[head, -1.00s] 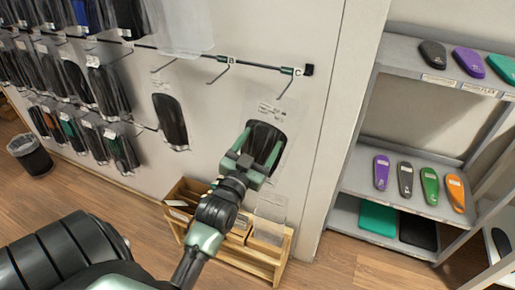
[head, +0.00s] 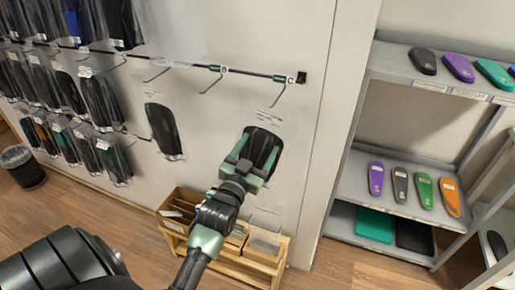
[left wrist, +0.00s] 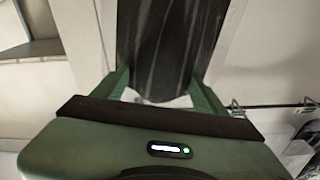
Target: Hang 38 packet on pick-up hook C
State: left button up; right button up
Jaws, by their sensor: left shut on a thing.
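My left gripper (head: 250,165) is shut on a clear packet with dark insoles (head: 264,146) and a printed label at its top. It holds the packet roughly upright, in front of the wall panel. Hook C (head: 280,94) sticks out from the black rail beside its "C" tag (head: 290,79). The packet's clear top is just below and close to the hook's tip; I cannot tell whether they touch. In the left wrist view the dark packet (left wrist: 168,45) stands between the green fingers. The number on the packet is too small to read. My right gripper is not in view.
Hook B (head: 211,83) is empty. Another dark packet (head: 163,131) hangs further left. Rows of packed insoles (head: 100,100) fill the left wall. A wooden box (head: 262,262) stands below on the floor, and a grey shelf (head: 385,187) with coloured insoles is at the right.

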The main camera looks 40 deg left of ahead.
pick_arm(q)
jog(key=o, duration=2)
